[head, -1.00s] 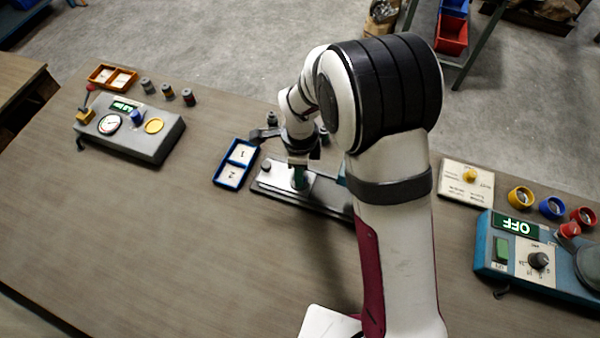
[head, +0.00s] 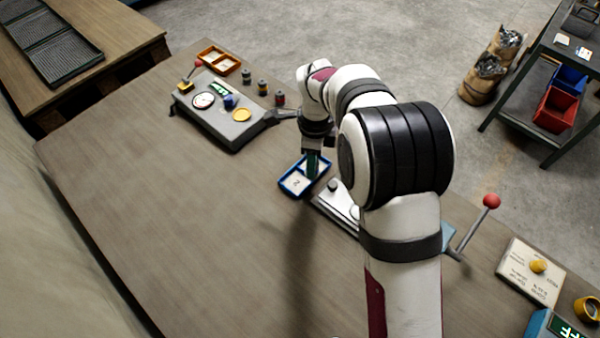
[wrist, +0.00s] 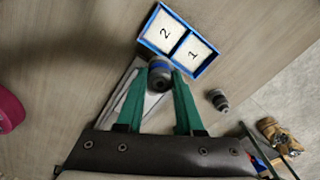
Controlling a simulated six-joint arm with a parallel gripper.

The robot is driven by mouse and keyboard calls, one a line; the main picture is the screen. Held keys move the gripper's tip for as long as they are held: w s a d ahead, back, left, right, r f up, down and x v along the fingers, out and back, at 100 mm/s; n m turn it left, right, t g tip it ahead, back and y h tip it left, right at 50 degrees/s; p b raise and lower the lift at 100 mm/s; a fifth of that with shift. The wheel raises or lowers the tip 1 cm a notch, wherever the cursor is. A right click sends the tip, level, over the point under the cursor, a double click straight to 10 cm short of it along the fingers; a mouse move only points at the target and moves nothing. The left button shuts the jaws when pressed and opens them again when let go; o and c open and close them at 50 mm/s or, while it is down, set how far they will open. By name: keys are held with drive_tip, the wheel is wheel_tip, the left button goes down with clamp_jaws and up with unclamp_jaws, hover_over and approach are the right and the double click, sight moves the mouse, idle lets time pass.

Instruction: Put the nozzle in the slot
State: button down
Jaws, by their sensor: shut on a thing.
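My gripper (head: 312,172) points down at the blue two-compartment tray (head: 285,190). In the wrist view its green fingers (wrist: 160,80) are shut on a grey nozzle with a blue band (wrist: 160,68). The tray (wrist: 168,49) has compartments marked 2 and 1. There the nozzle appears just in front of the tray's near edge; its height above the table is hard to tell. In the head view the fingers cover much of compartment 1 and hide the nozzle, while compartment 2 is clear to see and empty.
A grey plate fixture (head: 335,209) stands right of the tray, partly behind my arm; a red-knobbed lever (head: 490,202) rises farther right. Another dark nozzle (wrist: 218,99) stands near the tray. A grey control box (head: 220,125), several small cylinders and an orange tray (head: 240,66) are farther left.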

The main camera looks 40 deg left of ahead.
drive_tip(key=a+f, duration=0.1)
drive_tip(key=s+a+f, duration=0.1)
drive_tip(key=a, duration=0.1)
drive_tip(key=shift+s, duration=0.15)
drive_tip(key=shift+s+a+f, duration=0.1)
drive_tip(key=shift+a+f, duration=0.05)
drive_tip(key=shift+f, duration=0.95)
drive_tip(key=shift+a+f, duration=0.15)
drive_tip(key=shift+f, duration=0.9)
drive_tip(key=shift+f, duration=0.1)
